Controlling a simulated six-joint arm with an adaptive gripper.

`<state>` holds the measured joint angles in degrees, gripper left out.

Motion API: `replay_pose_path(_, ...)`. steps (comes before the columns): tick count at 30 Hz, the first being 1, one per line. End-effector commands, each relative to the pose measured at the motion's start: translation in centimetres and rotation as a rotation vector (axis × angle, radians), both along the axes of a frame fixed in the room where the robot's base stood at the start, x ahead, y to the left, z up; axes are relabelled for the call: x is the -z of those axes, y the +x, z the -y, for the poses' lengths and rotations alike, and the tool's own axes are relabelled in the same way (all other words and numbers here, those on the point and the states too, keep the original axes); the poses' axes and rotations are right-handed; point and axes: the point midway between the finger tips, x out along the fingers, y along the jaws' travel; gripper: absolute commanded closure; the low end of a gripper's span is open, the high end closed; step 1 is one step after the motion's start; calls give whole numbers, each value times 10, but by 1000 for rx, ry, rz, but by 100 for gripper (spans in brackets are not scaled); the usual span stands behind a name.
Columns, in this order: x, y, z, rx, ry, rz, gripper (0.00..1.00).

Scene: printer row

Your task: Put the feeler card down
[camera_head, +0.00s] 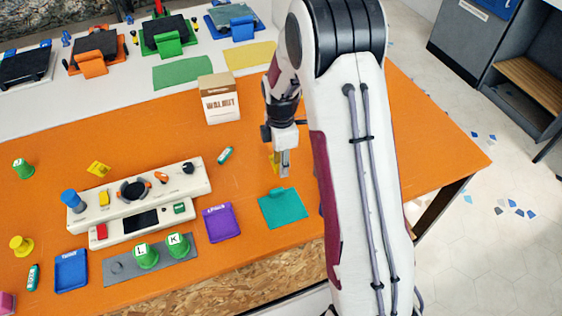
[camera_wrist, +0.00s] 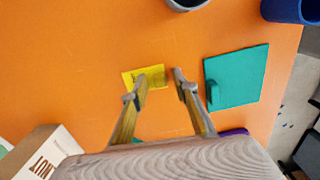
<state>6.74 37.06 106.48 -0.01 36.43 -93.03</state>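A small yellow card (camera_head: 275,159) with a raised tab is partly hidden by my gripper in the head view. In the wrist view the yellow card (camera_wrist: 155,74) appears flat on the orange table, apart from the teal mat. I take it for the feeler card. My gripper (camera_head: 284,173) points down beside it. In the wrist view my gripper's fingers (camera_wrist: 159,83) are spread apart, the left one overlapping the card's near edge, with nothing clasped between them. A teal mat (camera_head: 291,211) with a teal tab lies close by and shows in the wrist view (camera_wrist: 240,72).
A box marked WALNUT (camera_head: 221,107) stands behind my gripper. A grey cup (camera_wrist: 187,4) and a blue cup (camera_wrist: 290,10) stand beyond in the wrist view.

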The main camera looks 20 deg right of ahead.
Motion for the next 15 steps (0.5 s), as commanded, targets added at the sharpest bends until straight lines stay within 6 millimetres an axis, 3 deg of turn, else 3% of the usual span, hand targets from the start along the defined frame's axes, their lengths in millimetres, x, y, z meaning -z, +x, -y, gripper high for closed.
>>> replay_pose_path(8,-7,1,0,0,0,2,72)
replay_pose_path(15,-30,1,0,0,0,2,72)
